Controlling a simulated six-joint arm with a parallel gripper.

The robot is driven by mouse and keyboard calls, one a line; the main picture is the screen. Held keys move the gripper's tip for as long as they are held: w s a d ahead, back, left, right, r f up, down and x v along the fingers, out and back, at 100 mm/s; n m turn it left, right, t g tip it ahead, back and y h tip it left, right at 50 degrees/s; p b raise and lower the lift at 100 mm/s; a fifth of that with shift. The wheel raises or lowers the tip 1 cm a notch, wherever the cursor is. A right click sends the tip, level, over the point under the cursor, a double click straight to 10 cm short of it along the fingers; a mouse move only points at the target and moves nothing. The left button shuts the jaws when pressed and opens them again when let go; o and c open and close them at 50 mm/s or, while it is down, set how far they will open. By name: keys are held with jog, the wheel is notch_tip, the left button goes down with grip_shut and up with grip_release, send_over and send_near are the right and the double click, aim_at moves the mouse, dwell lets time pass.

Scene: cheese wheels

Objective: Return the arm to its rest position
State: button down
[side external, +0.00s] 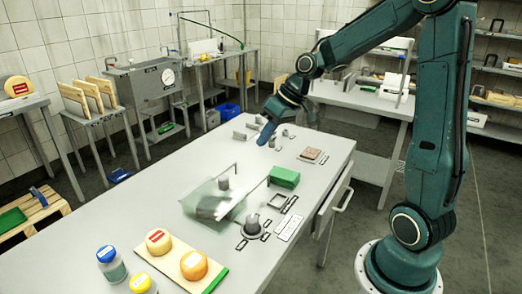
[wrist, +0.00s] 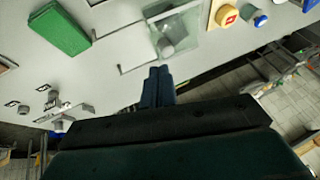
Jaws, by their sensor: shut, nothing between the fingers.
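My gripper (side external: 266,134) is shut and empty, held above the far part of the grey table (side external: 150,209) in the side external view. In the wrist view the gripper (wrist: 157,72) shows as two dark blue fingers pressed together. My teal arm arches over from the right side of the picture, with its upper part cut off by the top edge. The gripper touches no object that I can make out.
A clear box (side external: 212,207) stands mid-table, with a green block (side external: 284,177) beside it. Cheese wheels (side external: 158,241) lie on a board, near capped jars (side external: 111,264). Small grey metal parts (side external: 240,134) stand near the gripper.

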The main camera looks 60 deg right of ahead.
jog(key=s+a+r+h, duration=0.1)
jog(key=s+a+r, duration=0.2)
jog(key=s, duration=0.6)
jog(key=s+a+r+h, duration=0.2)
jog(key=s+a, duration=0.4)
jog(key=s, duration=0.3)
jog(key=shift+s+a+r+t, duration=0.2)
jog(key=shift+s+r+t, duration=0.1)
jog(key=shift+r, duration=0.4)
jog(key=c, duration=2.2)
grip_release()
jog(key=shift+s+f, duration=0.1)
jog(key=shift+s, duration=0.7)
